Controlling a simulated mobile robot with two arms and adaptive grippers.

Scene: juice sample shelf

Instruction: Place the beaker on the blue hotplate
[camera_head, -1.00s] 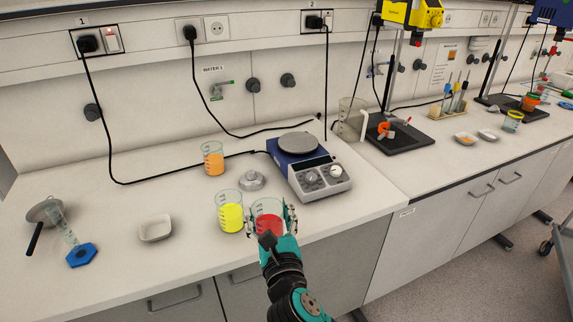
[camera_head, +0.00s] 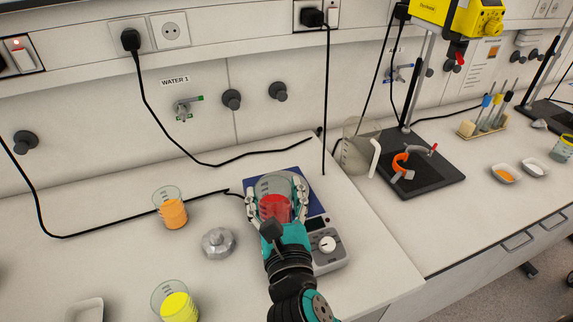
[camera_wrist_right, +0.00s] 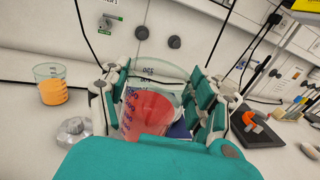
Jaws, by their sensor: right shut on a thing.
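My right gripper (camera_head: 278,204) is shut on the beaker with red liquid (camera_head: 275,206), its fingers on both sides of the glass. The beaker also shows between the fingers in the right wrist view (camera_wrist_right: 150,105). In the head view it is in front of or over the blue hotplate (camera_head: 328,243). The hotplate's round top is hidden behind the beaker and gripper. I cannot tell whether the beaker touches it. Some blue of the hotplate shows behind the beaker in the right wrist view (camera_wrist_right: 178,130). My left gripper is not in view.
An orange-liquid beaker (camera_head: 173,212), a grey metal weight-like piece (camera_head: 218,243) and a yellow-liquid beaker (camera_head: 177,305) stand left of the hotplate. A clear pitcher (camera_head: 357,150) and a black stand base (camera_head: 425,178) are to the right. A black cable (camera_head: 130,222) runs along the bench.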

